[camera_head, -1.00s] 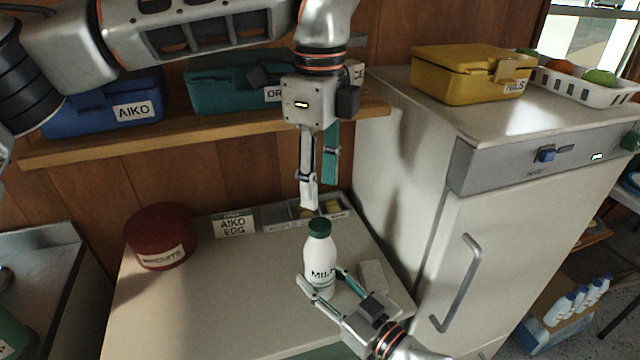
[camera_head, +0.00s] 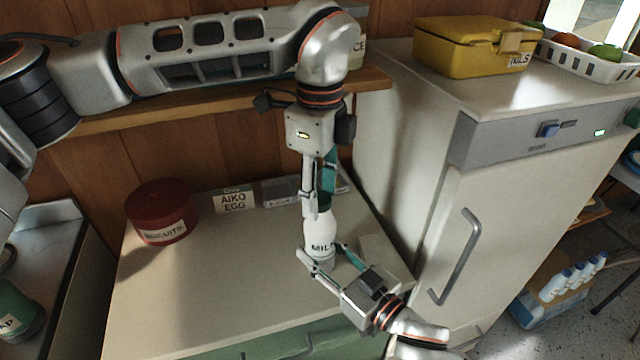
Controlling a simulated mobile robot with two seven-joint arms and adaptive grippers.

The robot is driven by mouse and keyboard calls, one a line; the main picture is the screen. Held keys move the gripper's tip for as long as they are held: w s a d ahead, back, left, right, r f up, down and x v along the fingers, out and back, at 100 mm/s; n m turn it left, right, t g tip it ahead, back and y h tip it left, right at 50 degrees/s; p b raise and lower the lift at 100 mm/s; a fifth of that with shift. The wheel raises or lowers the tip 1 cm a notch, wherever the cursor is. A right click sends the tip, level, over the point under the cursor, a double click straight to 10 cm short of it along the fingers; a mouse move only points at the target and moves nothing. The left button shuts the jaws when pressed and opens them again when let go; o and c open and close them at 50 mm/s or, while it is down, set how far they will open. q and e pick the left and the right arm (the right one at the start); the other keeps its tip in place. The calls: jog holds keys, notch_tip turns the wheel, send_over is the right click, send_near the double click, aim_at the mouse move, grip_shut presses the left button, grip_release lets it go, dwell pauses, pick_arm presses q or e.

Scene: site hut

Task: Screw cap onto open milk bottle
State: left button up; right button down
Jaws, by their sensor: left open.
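The fingers hide the green cap and the neck. I cannot tell whether the fingers touch the cap or how it sits on the neck.
A dark red round tin (camera_head: 161,212) and an "AIKO EGG" card (camera_head: 235,200) stand on the counter (camera_head: 200,300). A grey tray (camera_head: 285,191) lies behind the bottle. The fridge (camera_head: 490,200) rises close on the right. A wooden shelf (camera_head: 200,107) crosses above; the counter's front left is clear.

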pick_arm(q)
jog(key=c, duration=1.2)
jog(key=o, duration=1.3)
jog(key=shift+c, duration=0.2)
jog(key=shift+r, duration=2.3)
jog(key=shift+c, duration=0.3)
jog(key=shift+r, duration=1.75)
